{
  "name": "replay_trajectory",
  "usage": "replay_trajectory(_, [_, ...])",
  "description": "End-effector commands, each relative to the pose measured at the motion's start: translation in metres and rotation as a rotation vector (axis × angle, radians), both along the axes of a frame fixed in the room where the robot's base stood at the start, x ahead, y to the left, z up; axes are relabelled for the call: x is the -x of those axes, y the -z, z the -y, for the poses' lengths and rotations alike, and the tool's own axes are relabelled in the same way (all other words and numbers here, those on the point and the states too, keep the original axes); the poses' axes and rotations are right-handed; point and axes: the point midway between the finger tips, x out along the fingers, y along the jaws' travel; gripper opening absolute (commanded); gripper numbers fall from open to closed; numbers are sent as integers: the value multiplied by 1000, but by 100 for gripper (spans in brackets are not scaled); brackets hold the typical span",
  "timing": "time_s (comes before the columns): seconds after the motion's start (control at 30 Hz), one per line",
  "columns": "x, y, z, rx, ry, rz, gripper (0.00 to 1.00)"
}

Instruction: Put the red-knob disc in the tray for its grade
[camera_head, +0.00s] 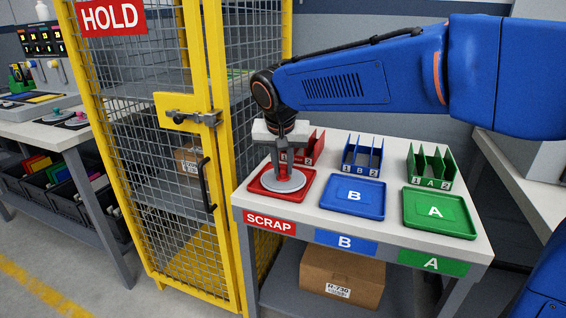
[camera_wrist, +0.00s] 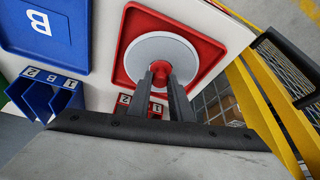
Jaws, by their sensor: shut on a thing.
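The disc (camera_head: 284,181) is a flat grey plate; its red knob (camera_wrist: 159,83) shows between my fingers in the wrist view. My gripper (camera_head: 287,163) points down and is shut on the knob. The disc lies within the outline of the red tray (camera_head: 262,189) above the SCRAP label; I cannot tell if it touches the tray floor. In the wrist view the red rim (camera_wrist: 126,22) surrounds the disc. The blue tray marked B (camera_head: 352,211) and the green tray marked A (camera_head: 438,228) are empty.
Slotted racks in red (camera_head: 317,146), blue (camera_head: 363,155) and green (camera_head: 431,168) stand behind the trays. A yellow mesh cage (camera_head: 235,200) with a HOLD sign (camera_head: 110,17) stands close on the left. A bench (camera_head: 40,133) with knobbed items is farther left.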

Motion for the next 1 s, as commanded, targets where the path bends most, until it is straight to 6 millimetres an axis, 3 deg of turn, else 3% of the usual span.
replay_trajectory(0.4, [0,1,0,0,0,0,0])
replay_trajectory(0.43, [0,1,0,0,0,0,21])
replay_trajectory(0.5, [0,1,0,0,0,0,38])
replay_trajectory(0.73, [0,1,0,0,0,0,41])
replay_trajectory(0.8, [0,1,0,0,0,0,56])
replay_trajectory(1.0, [0,1,0,0,0,0,56])
